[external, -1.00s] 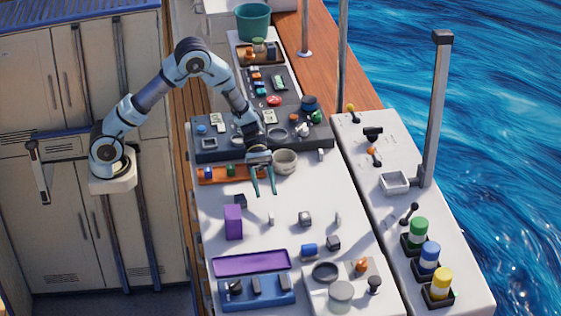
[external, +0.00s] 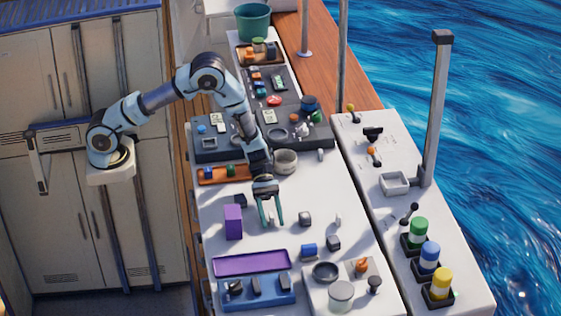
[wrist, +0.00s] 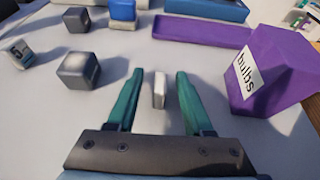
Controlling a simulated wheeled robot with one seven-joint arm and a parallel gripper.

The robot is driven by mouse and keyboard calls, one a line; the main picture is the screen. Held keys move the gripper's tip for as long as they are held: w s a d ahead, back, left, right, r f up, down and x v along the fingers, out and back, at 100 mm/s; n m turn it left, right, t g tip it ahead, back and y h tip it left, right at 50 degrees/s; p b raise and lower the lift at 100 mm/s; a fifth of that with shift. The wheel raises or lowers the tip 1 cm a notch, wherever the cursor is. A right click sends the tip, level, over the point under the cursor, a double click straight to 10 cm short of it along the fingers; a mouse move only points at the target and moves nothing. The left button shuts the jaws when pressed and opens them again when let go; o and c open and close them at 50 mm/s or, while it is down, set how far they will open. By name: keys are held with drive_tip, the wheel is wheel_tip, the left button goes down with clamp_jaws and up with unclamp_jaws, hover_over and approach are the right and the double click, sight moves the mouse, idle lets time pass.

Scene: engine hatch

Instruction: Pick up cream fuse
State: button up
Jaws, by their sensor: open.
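The cream fuse (wrist: 159,90) is a small pale upright block standing on the white worktop. In the wrist view it is between the two green fingers of my gripper (wrist: 160,74), with a visible gap on each side. In the external view my open gripper (external: 273,223) points down over the worktop, right of the purple box. The fuse is hard to make out there among the fingers.
The purple "bulbs" box (wrist: 272,70) stands close to the right finger in the wrist view. A grey cube (wrist: 79,70) and a small labelled block (wrist: 18,53) stand to the left. A purple tray (wrist: 203,31) lies beyond.

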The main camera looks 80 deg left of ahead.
clamp_jaws()
idle(0.3)
idle(0.5)
